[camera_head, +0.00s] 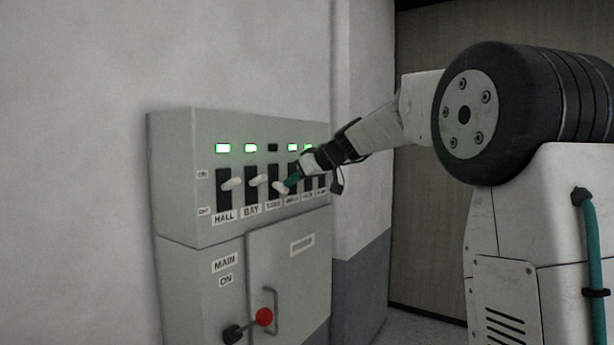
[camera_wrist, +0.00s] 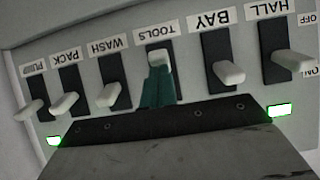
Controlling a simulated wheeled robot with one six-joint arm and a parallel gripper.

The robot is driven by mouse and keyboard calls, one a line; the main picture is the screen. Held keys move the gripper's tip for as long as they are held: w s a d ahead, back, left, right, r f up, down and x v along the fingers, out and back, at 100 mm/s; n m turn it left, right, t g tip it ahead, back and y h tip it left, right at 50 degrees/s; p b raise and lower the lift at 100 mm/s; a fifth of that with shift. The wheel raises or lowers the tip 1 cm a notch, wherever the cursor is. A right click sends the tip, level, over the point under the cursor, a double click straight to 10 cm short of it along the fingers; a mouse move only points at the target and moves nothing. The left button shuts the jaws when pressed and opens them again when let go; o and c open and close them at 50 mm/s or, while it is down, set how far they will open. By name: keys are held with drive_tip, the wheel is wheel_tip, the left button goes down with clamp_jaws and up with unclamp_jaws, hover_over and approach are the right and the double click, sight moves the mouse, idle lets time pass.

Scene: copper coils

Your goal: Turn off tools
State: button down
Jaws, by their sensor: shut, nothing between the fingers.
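The TOOLS switch is third from the left on the grey panel, and its white lever (camera_head: 280,188) sits low in its slot, towards the OFF side. The light above it (camera_head: 273,147) is dark. In the wrist view, which is upside down, the TOOLS lever (camera_wrist: 160,58) lies close to its label. My gripper (camera_head: 292,179) is shut and empty, with its teal fingertips (camera_wrist: 158,82) right at this lever; I cannot tell if they touch it.
The HALL lever (camera_head: 232,184) and BAY lever (camera_head: 258,180) stand to the left under green lights. The WASH (camera_wrist: 108,95), PACK (camera_wrist: 65,103) and PUMP (camera_wrist: 29,110) levers are on the other side. Below is the MAIN lever with a red knob (camera_head: 264,317).

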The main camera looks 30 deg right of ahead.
drive_tip(key=shift+r, duration=0.25)
drive_tip(key=shift+r, duration=0.65)
drive_tip(key=shift+r, duration=0.1)
drive_tip(key=v, duration=1.3)
